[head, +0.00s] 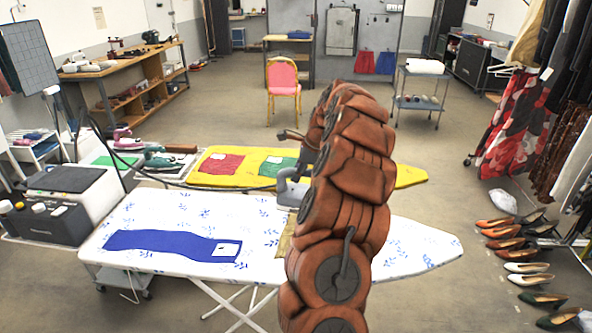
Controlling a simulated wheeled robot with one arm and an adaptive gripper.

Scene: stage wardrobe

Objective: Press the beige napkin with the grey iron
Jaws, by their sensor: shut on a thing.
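The grey iron (289,190) is over the white, blue-patterned ironing board (180,217), at its far edge. My gripper (304,168) is shut on the iron, mostly hidden behind my brown arm. The beige napkin (284,240) lies on the board just nearer than the iron; my arm covers much of it. I cannot tell whether the iron touches the napkin.
A blue cloth (170,244) lies on the board's left part. A yellow board (235,183) with red and green cloths stands behind. A teal iron (160,160) and a pink iron (126,140) stand left. Shoes (520,268) line the right floor.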

